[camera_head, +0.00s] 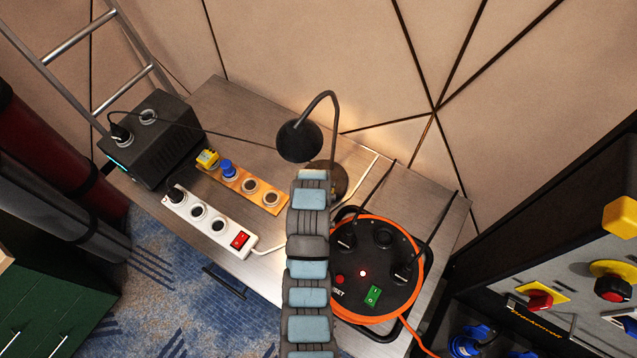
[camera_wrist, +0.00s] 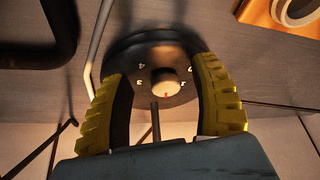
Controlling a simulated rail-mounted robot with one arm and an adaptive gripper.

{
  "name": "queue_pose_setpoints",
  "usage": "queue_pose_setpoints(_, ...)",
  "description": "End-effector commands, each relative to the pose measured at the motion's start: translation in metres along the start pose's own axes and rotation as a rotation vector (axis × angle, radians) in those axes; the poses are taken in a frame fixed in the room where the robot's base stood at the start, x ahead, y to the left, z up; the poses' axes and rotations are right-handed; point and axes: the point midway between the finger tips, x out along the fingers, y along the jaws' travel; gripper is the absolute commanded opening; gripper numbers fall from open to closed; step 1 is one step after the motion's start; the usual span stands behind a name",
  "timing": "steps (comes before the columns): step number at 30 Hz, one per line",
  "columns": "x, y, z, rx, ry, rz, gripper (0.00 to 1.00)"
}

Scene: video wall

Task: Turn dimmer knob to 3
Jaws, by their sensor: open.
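The dimmer knob (camera_wrist: 165,82) is a small pale round knob on the dark round base (camera_wrist: 125,48) of the desk lamp, in the wrist view. White numerals surround it, and a small reddish mark shows on its lower part in the picture. Some numerals are too small to read surely. My gripper (camera_wrist: 162,70) is open, its yellow ribbed fingers on either side of the knob with gaps to it. In the head view the black lamp (camera_head: 299,141) stands on the table; my arm partly covers its base (camera_head: 341,180) and hides the knob and gripper.
On the table (camera_head: 225,103) are an orange socket strip (camera_head: 268,196), a white power strip (camera_head: 211,220), a black power box (camera_head: 158,138) and a cable reel (camera_head: 392,262). The lamp's stem runs close to the fingers. A wall panel stands behind.

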Motion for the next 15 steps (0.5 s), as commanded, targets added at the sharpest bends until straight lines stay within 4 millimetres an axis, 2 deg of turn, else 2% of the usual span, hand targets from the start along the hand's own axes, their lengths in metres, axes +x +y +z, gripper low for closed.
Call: queue_pose_setpoints(15, -0.022, 0.0, 0.054, 0.0, 0.001, 0.0, 0.62)
